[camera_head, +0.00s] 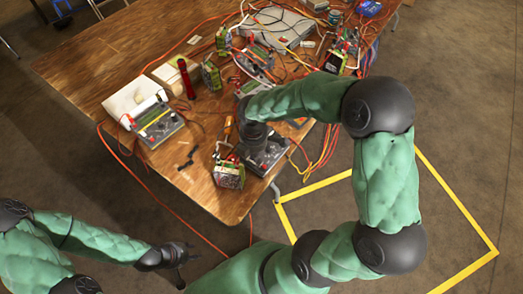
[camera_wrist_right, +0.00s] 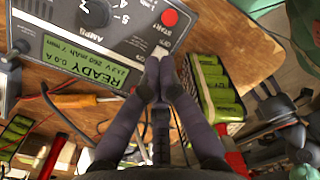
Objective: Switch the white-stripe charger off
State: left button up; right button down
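A grey charger (camera_head: 265,152) stands near the table's front corner, partly hidden by my right arm. In the right wrist view the charger (camera_wrist_right: 110,45) shows a black knob, a red START button (camera_wrist_right: 170,18) and a lit green display reading READY. Another charger (camera_head: 157,123) with a yellow stripe stands to the left. My left gripper (camera_head: 188,266) is open and empty, off the table's front edge.
Green battery packs (camera_head: 229,175) stand beside the near charger, and an orange-handled screwdriver (camera_wrist_right: 75,100) lies close by. Another charger (camera_head: 256,60) and many loose cables crowd the back of the wooden table (camera_head: 100,62). A yellow floor outline (camera_head: 465,203) lies at right.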

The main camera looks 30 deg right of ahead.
jog(key=shift+f+b, duration=0.5)
jog(key=shift+f, duration=0.35)
dwell(0.4)
jog(key=shift+r, duration=0.1)
notch_tip(320, 180, up, 7)
jog(key=p, duration=0.6)
dwell(0.4)
dwell(0.4)
